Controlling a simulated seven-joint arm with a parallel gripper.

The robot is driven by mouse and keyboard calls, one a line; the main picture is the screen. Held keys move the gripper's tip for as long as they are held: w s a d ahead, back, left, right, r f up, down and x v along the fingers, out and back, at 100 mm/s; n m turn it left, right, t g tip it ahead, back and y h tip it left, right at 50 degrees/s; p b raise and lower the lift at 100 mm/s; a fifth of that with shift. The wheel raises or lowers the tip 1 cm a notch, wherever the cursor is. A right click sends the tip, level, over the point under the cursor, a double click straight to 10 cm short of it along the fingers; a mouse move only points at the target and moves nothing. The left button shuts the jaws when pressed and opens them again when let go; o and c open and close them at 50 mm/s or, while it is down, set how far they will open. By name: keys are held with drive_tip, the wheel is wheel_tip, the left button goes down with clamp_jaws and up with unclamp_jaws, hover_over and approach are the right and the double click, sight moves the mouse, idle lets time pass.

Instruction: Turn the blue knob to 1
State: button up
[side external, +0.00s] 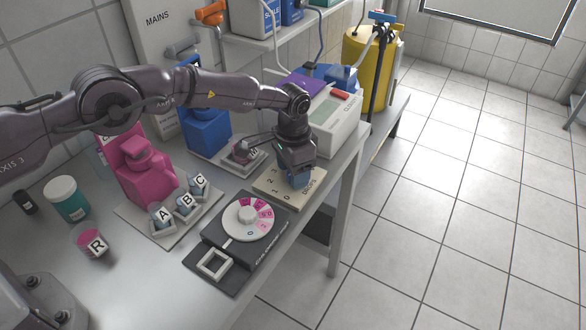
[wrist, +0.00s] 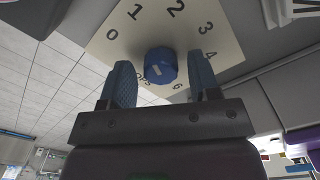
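The blue knob (wrist: 161,65) sits on a cream dial plate (wrist: 112,48) with numbers around it, 0, 1, 2, 3, 4 and 6 readable in the wrist view. A short white mark shows on the knob's face, but I cannot tell which number it points to. My gripper (wrist: 160,60) is open, with one blue finger on each side of the knob's near part and gaps visible. In the side view my gripper (side external: 297,168) is low over the dial plate (side external: 272,188), pointing down and largely hiding the knob.
A round white and pink dial (side external: 247,219) on a black base is in front of the plate. A white instrument (side external: 335,118) stands behind. The bench edge is close on the right.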

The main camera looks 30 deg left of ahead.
drive_tip(key=shift+r, duration=0.1)
wheel_tip(320, 180, up, 13)
idle(0.7)
drive_tip(key=s+a+r+n+t, duration=0.2)
drive_tip(key=s+a+r, duration=0.4)
drive_tip(key=s, duration=0.5)
drive_tip(key=s+a+r+n+t, duration=0.1)
drive_tip(key=s+a+r, duration=0.5)
drive_tip(key=s, duration=0.6)
drive_tip(key=s+a+r+n+t, duration=0.2)
drive_tip(key=s+a+r, duration=0.4)
drive_tip(key=s, duration=0.6)
drive_tip(key=shift+a+r+n+t, duration=0.3)
drive_tip(key=shift+r+n, duration=0.3)
drive_tip(key=shift+r, duration=0.25)
drive_tip(key=shift+s, duration=0.1)
